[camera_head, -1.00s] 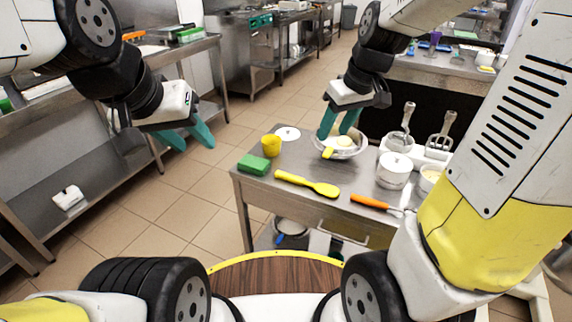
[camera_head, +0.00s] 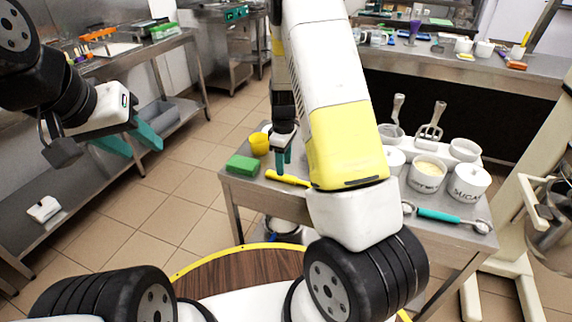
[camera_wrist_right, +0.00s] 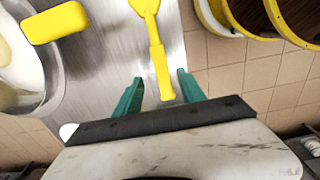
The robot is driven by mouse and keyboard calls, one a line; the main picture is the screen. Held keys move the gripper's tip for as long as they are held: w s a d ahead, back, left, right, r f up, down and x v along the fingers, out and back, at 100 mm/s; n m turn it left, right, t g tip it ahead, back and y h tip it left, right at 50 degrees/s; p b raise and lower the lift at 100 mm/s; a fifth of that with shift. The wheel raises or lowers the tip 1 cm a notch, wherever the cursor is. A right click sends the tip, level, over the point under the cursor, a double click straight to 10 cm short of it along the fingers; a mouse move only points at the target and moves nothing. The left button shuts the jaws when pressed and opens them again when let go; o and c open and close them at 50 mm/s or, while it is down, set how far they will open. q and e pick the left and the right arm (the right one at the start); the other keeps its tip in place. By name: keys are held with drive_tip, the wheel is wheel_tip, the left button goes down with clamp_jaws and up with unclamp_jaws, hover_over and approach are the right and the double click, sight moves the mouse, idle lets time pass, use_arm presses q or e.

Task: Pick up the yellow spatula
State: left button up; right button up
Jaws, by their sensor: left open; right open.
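The yellow spatula (camera_head: 291,180) lies on the steel table, its right part hidden behind my right arm in the head view. My right gripper (camera_head: 283,161) is open, just above its left part. In the right wrist view the spatula (camera_wrist_right: 157,60) runs down from the top edge, and its near end lies between the teal fingertips of the right gripper (camera_wrist_right: 160,88) with a gap on each side. I cannot tell the height left between fingers and handle. My left gripper (camera_head: 134,141) is open and empty, away from this table at the left.
A green sponge (camera_head: 243,165) and a yellow cup (camera_head: 259,144) stand close to the left of the right gripper. White canisters (camera_head: 427,176) and a teal-handled scoop (camera_head: 446,216) are at the right. A yellow block (camera_wrist_right: 55,22) sits by a bowl in the wrist view.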

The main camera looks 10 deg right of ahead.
sight(299, 182)
wheel_tip(299, 182, down, 4)
drive_tip(key=shift+s+f, duration=0.1)
drive_tip(key=shift+f, duration=0.05)
drive_tip(key=shift+c, duration=0.5)
clamp_jaws()
